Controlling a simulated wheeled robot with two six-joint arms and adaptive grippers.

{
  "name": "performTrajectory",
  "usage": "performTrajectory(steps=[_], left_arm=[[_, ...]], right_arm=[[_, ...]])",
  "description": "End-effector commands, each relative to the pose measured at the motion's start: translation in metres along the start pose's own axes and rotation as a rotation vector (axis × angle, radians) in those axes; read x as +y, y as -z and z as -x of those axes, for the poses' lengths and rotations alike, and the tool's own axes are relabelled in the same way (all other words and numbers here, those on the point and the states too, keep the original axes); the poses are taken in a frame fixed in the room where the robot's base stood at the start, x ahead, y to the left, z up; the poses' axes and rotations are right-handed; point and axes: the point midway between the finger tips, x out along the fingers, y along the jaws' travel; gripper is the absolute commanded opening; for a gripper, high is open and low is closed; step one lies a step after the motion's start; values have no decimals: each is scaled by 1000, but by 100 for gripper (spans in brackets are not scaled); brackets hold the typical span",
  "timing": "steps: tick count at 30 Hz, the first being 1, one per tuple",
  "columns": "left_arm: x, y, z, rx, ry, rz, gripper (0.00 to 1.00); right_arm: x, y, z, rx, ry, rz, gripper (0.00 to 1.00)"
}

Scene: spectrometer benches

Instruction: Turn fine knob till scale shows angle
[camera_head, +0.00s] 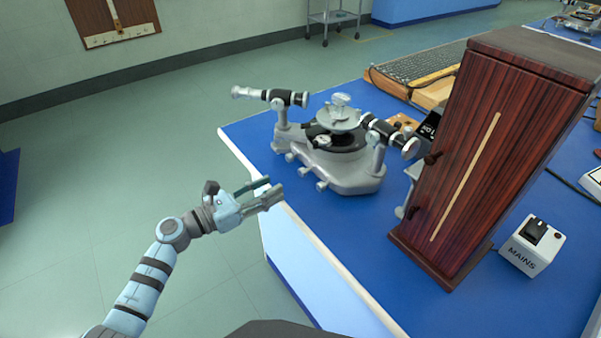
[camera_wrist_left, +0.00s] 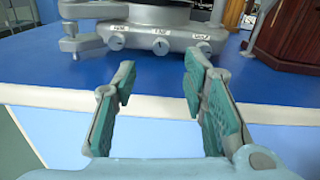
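A grey spectrometer (camera_head: 345,175) with two black-and-silver tubes and a round central table stands on the blue bench top (camera_head: 245,133). Several small silver knobs sit low on its near side; one is the knob (camera_head: 321,186). In the left wrist view, a knob (camera_wrist_left: 160,47) with a small label above it faces me between two other labelled knobs (camera_wrist_left: 115,43) and (camera_wrist_left: 202,49). The label words are too blurred to be sure of. My right gripper is out of view.
A tall dark-red wooden cabinet (camera_head: 477,150) stands right of the spectrometer. A white box marked MAINS (camera_head: 530,250) is beside it. The bench's pale front edge (camera_head: 300,235) lies before my left gripper. The floor (camera_head: 150,130) on the left is clear.

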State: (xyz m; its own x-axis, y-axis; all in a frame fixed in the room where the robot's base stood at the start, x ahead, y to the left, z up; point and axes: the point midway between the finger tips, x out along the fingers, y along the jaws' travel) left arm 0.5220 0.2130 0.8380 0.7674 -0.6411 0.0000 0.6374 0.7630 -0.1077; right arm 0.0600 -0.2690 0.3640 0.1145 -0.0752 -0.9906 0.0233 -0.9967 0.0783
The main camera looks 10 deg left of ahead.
Motion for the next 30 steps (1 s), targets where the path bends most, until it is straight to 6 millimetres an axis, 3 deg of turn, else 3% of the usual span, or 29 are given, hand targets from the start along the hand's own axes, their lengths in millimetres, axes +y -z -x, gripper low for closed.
performTrajectory(steps=[3, 9, 15, 22, 23, 30], left_arm=[[0, -2, -37, -6, -1, 7, 39], [0, 1, -83, -3, -1, 8, 39], [0, 0, -100, -1, -3, 8, 39], [0, 0, -101, 0, -3, 9, 39], [0, 0, -101, 0, -3, 9, 38], [0, 1, -101, -1, -3, 10, 0]], right_arm=[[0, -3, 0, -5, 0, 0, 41], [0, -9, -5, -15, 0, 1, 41], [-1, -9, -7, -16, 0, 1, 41], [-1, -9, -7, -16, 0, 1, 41], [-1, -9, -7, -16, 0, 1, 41], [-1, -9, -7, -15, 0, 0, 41]])
